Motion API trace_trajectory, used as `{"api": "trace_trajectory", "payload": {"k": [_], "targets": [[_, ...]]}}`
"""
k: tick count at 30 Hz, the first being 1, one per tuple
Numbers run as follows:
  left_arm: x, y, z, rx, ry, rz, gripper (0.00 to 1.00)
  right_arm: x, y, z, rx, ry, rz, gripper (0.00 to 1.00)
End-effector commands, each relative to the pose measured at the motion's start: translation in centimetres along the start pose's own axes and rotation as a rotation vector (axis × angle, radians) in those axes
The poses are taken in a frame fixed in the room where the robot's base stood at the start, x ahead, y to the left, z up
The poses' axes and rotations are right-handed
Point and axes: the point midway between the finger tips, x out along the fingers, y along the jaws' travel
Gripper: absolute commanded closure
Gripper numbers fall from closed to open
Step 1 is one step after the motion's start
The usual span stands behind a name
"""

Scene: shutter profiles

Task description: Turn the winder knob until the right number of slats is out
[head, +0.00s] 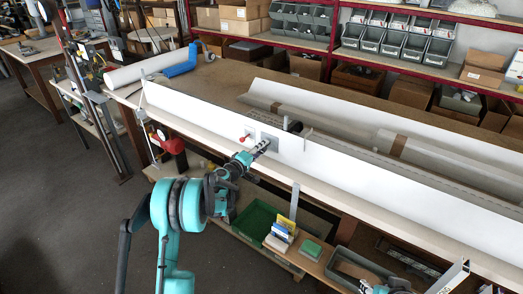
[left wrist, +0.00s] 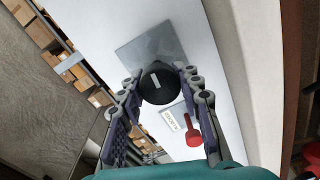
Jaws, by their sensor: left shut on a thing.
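The winder knob (left wrist: 157,87) is black with a pale mark on its face. It sits in front of a grey plate (left wrist: 145,46), which also shows on the long white panel in the head view (head: 270,142). My left gripper (head: 263,147) reaches the panel from the front. In the left wrist view its two fingers are on either side of the knob, shut on it. A red-headed lever (left wrist: 193,132) and a small label (left wrist: 170,121) are beside the knob; the label cannot be read. Only a bit of my right gripper (head: 376,288) shows at the bottom edge.
The white panel (head: 400,180) runs along the bench's front edge. Long pale profiles (head: 330,112) lie behind it. A white roll (head: 142,70) and a blue object (head: 180,68) are at the left end. Under the bench are a green crate (head: 252,218) and small boxes (head: 281,232).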

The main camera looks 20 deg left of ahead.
Motion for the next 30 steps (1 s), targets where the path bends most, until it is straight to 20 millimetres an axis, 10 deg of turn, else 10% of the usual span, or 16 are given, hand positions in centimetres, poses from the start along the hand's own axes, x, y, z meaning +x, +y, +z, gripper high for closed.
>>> {"api": "trace_trajectory", "payload": {"k": [21, 22, 24, 30], "targets": [[0.03, 0.0, 0.12, 0.076, 0.002, -0.001, 0.95, 0.14, 0.0, 0.1, 0.0, 0.0, 0.0, 0.6], [0.03, 0.0, 0.12, 0.075, 0.002, -0.001, 0.61, 0.14, 0.0, 0.1, 0.0, 0.0, 0.0, 0.6], [0.02, 0.0, 0.11, 0.075, 0.002, -0.001, 0.45, 0.14, 0.0, 0.1, 0.0, 0.0, 0.0, 0.6], [0.0, 0.0, 0.05, 0.074, 0.003, -0.001, 0.45, 0.14, 0.0, 0.1, 0.0, 0.0, 0.0, 0.6]]}}
